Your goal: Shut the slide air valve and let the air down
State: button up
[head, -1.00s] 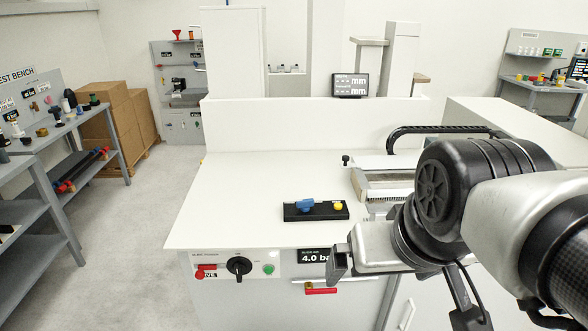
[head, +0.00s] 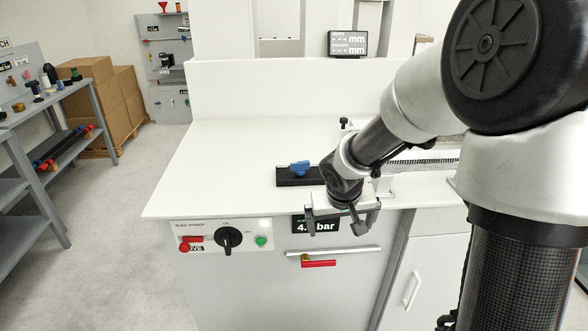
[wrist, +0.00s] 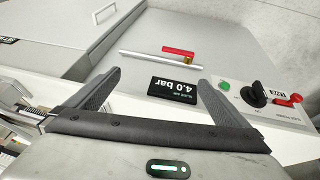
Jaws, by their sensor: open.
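The air valve has a red lever (head: 319,264) and a brass body (head: 305,257) on a thin silver pipe (head: 350,250) along the bench front. The lever lies sideways, roughly parallel to the pipe. The pressure display (head: 302,226) above it reads 4.0 bar and is partly covered by my gripper in the head view. My gripper (head: 337,224) is open and empty, above the lever and in front of the bench edge. In the wrist view the red lever (wrist: 178,51) lies beyond the fingertips, between them but nearer the right finger, with the display (wrist: 174,89) between the fingers.
Left of the display is a panel with a black rotary switch (head: 229,239), a green button (head: 261,241) and a red part (head: 190,241). A black block with a blue knob (head: 299,168) sits on the white bench top (head: 230,150).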

jog(key=y+b, duration=0.1)
jog(key=b, duration=0.1)
send_near(319, 261)
jog(key=b+x, duration=0.4)
jog(key=x, duration=0.4)
jog(key=shift+c, duration=0.3)
jog(key=c, duration=1.2)
jog(key=shift+d, duration=0.1)
